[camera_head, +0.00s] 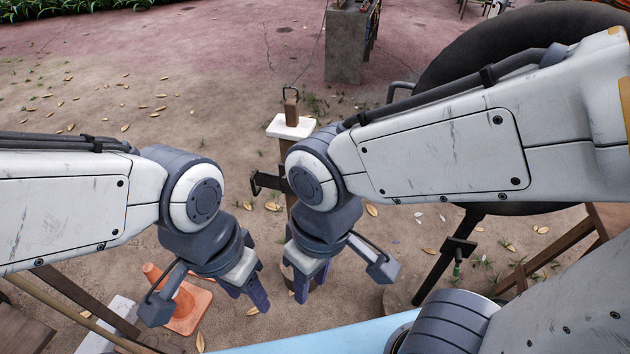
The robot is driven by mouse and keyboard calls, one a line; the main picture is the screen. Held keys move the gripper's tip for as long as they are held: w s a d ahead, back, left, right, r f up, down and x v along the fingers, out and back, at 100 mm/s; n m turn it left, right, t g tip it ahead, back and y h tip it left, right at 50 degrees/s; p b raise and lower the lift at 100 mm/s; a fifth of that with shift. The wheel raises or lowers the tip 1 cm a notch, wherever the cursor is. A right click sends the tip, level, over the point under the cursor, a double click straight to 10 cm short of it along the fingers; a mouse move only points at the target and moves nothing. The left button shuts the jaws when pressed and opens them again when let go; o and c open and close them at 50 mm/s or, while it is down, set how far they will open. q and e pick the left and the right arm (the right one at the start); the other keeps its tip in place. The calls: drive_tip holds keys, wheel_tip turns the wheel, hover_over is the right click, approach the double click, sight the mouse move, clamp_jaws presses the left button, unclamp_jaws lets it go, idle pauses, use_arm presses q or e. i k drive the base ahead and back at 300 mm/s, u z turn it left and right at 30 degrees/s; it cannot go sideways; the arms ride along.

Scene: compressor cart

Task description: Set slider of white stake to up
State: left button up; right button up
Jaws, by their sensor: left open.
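The white stake is a brown post with a white cap (291,127) and a padlock-like piece (291,108) on top. A dark bracket, which looks like the slider (267,183), sticks out to the left of the post below the cap. My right wrist hides part of the post and of this bracket. My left gripper (246,290) is open, points down and is empty, left of the post and nearer to me than the bracket. My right gripper (309,284) points down in front of the lower post; whether its fingers are apart is unclear.
A large dark round tank (440,75) on dark legs fills the right, partly behind my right arm. A light blue surface (310,338) lies at the front. A grey block (345,45) stands far back. Leaf-strewn ground is open at left.

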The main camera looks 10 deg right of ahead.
sight(270, 180)
drive_tip(key=z, duration=0.25)
drive_tip(key=k, duration=0.35)
drive_tip(key=u, duration=1.05)
drive_tip(key=i, duration=0.75)
drive_tip(key=z, duration=0.4)
drive_tip(key=i, duration=0.8)
drive_tip(key=z, duration=0.7)
